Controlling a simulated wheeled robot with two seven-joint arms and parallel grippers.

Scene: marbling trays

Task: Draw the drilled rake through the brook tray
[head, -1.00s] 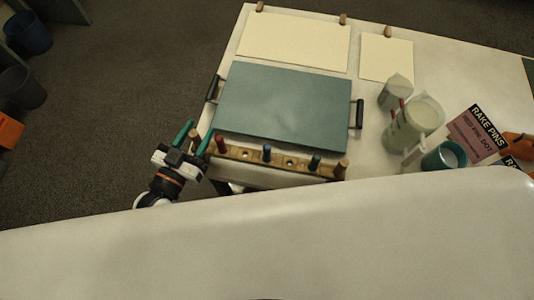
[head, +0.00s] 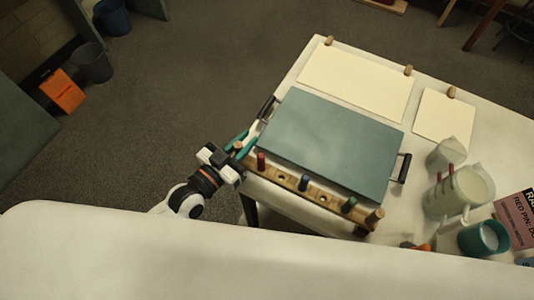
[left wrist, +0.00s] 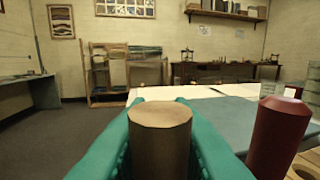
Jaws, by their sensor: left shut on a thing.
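The drilled rake (head: 315,189) is a wooden bar along the front edge of the brook tray, with a red pin (head: 261,161), a blue pin (head: 304,182), a green pin (head: 348,205) and bare holes. In the left wrist view this knob (left wrist: 160,125) is between the teal fingers, with the red pin (left wrist: 280,132) to the right. The brook tray (head: 335,140) has a teal surface and black handles. My right gripper is out of view.
Cream sheets (head: 357,80) lie behind the tray, held by wooden pegs. Cloudy jugs (head: 455,192), a teal cup (head: 484,239) and a pink pin card (head: 516,220) stand to the right. A small orange thing (head: 424,247) is partly hidden at the front.

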